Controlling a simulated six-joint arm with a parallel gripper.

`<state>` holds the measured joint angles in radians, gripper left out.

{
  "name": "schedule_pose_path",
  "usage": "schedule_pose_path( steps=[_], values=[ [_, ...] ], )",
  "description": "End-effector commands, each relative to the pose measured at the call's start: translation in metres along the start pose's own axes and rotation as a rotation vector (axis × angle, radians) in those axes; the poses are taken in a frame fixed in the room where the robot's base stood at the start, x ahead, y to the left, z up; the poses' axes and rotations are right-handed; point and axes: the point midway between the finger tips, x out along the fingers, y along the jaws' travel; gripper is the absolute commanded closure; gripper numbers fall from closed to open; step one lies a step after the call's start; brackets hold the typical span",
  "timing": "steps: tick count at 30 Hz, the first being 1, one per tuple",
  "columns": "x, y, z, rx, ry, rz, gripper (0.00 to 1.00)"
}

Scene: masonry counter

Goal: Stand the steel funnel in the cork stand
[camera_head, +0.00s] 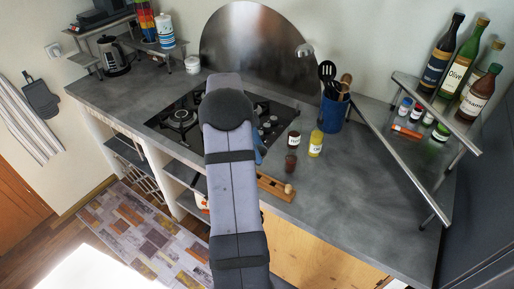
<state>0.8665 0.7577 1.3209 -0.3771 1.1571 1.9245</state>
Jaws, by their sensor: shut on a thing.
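I see my arm reaching up across the middle of the view, and it hides my gripper and whatever is at it. No steel funnel can be made out. A low brown block (273,186) with dark slots or holes lies near the counter's front edge, just right of my arm. A small pale rounded piece (288,188) shows at its right end. I cannot tell whether this block is the cork stand.
The grey counter (365,190) is clear to the right of the block. A blue utensil holder (332,113) is farther back. A cooktop (180,118) lies left, partly hidden.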

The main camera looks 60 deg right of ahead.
Motion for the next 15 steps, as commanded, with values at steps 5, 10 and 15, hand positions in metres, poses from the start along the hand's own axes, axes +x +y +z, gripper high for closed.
schedule_pose_path(
  steps=[5,10,15],
  values=[
    [0.000,0.000,0.000,-0.001,0.000,-0.001,0.85],
    [0.002,0.000,0.001,-0.002,0.001,0.000,0.85],
    [0.010,0.000,0.004,-0.003,0.000,0.000,0.85]
  ],
)
